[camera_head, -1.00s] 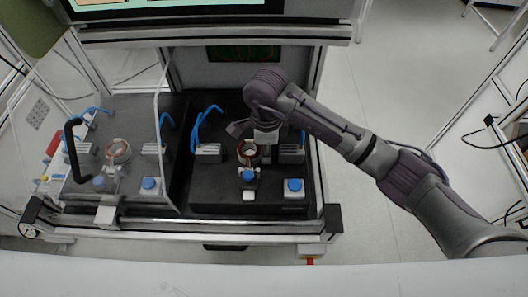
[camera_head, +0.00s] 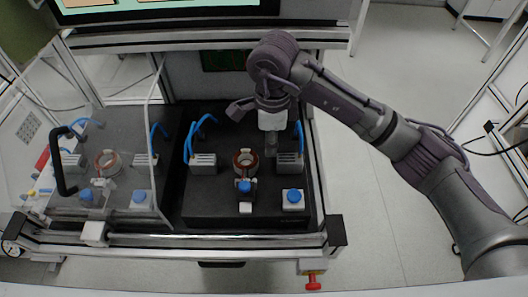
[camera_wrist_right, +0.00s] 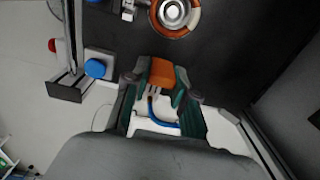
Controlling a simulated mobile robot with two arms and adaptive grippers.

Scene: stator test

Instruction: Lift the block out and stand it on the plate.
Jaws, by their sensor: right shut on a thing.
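My right gripper (camera_head: 271,148) hangs over the right-hand black test bed, just right of the copper-coloured ring (camera_head: 245,162). In the right wrist view, the gripper (camera_wrist_right: 162,88) is shut on a small orange block (camera_wrist_right: 162,72) with pale prongs and a blue wire-like strip behind it. The block is hard to make out in the head view. The ring also shows in the wrist view (camera_wrist_right: 190,14), ahead of the fingers and apart from them. I cannot tell which surface is the plate. My left gripper is out of view.
Grey clamp blocks (camera_head: 203,163) with blue hoses flank the ring. Blue buttons sit in front, one on a white box (camera_head: 292,197). A clear panel (camera_head: 155,130) with a black handle (camera_head: 62,172) covers the left station. A screen shelf (camera_head: 200,38) crosses the back.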

